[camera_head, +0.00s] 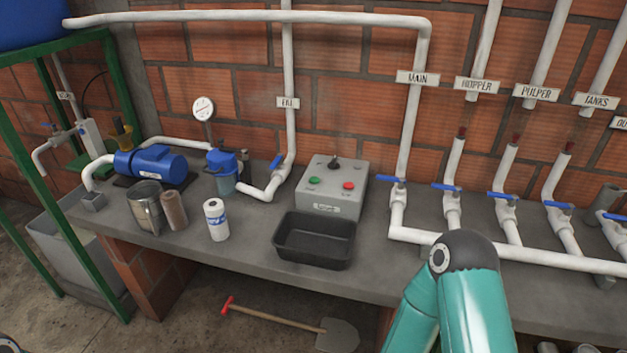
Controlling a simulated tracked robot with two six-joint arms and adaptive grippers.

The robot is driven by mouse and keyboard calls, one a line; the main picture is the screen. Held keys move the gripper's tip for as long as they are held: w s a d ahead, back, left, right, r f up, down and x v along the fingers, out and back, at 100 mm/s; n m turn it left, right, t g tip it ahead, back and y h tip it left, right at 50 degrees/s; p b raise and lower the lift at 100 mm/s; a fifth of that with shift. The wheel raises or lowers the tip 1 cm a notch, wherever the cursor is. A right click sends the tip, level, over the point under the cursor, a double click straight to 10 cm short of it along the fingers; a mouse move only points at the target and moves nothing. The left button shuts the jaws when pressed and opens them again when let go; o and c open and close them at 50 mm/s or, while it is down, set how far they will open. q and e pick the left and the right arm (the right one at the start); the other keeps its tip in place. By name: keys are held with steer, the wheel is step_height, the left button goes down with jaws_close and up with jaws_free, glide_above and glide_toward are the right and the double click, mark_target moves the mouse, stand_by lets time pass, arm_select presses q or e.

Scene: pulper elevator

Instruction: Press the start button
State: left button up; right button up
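A grey control box (332,190) stands on the counter against the brick wall. It has a green button (314,180) on the left of its sloping top, a red button (348,185) on the right, and a black knob (334,163) behind them. The label on its front is too small to read surely. Nothing covers the buttons. A teal arm link of mine rises from the bottom edge, right of the box and apart from it. Neither of my grippers can be made out in this view.
A black tray (314,241) sits directly in front of the box. White pipes with blue-handled valves (452,187) line the counter to the right. A blue pump (150,165), metal pitcher (146,208) and white bottle (216,220) stand left. A shovel (336,334) lies on the floor.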

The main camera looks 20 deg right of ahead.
jaws_close()
stand_by(1.1)
